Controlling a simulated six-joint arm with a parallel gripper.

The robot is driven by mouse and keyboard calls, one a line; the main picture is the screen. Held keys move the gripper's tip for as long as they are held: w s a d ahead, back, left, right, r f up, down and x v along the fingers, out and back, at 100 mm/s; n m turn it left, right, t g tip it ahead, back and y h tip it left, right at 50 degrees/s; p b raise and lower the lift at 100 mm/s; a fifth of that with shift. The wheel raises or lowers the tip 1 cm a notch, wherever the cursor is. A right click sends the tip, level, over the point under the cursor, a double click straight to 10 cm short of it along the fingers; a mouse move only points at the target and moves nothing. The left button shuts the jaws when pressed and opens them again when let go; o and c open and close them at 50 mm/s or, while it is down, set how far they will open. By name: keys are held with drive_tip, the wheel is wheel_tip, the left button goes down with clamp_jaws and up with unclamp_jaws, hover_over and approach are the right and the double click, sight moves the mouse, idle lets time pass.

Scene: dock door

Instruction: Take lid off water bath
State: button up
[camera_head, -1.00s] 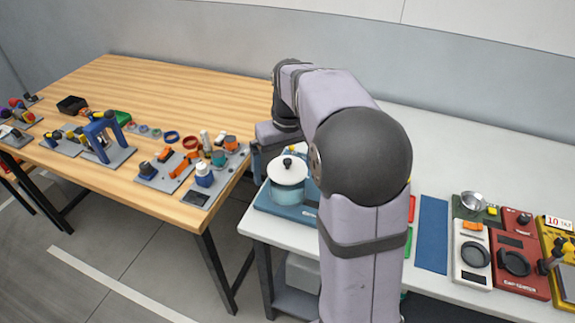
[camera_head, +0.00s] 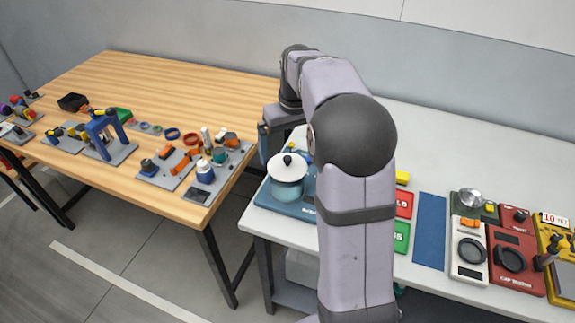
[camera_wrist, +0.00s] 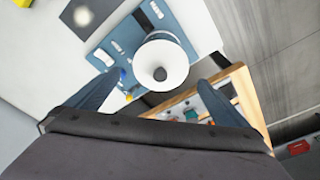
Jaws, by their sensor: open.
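The water bath (camera_head: 286,190) is a pale teal pot on a blue base plate (camera_head: 263,194) at the left corner of the white table. Its white lid (camera_head: 277,168) sits on top, with a black knob (camera_head: 288,160) in the middle. In the wrist view the lid (camera_wrist: 172,50) shows from above, its dark knob (camera_wrist: 160,74) facing me. My gripper (camera_wrist: 160,82) is open, with one blue finger on each side of the lid in the picture and nothing between them. I cannot tell the height gap to the knob.
Red and green panels (camera_head: 402,205), a blue mat (camera_head: 431,232) and several instruments lie right of my arm. A wooden table (camera_head: 170,90) at left holds tools, with a gap between the tables. The white table behind my arm looks clear.

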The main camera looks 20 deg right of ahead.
sight(288, 158)
drive_tip(key=shift+w+f+p, duration=0.25)
drive_tip(key=shift+f+p, duration=0.15)
drive_tip(key=shift+f, duration=0.8)
drive_tip(key=shift+w+f+p, duration=0.25)
drive_tip(key=shift+f+p, duration=0.15)
drive_tip(key=shift+f, duration=0.75)
drive_tip(key=c, duration=1)
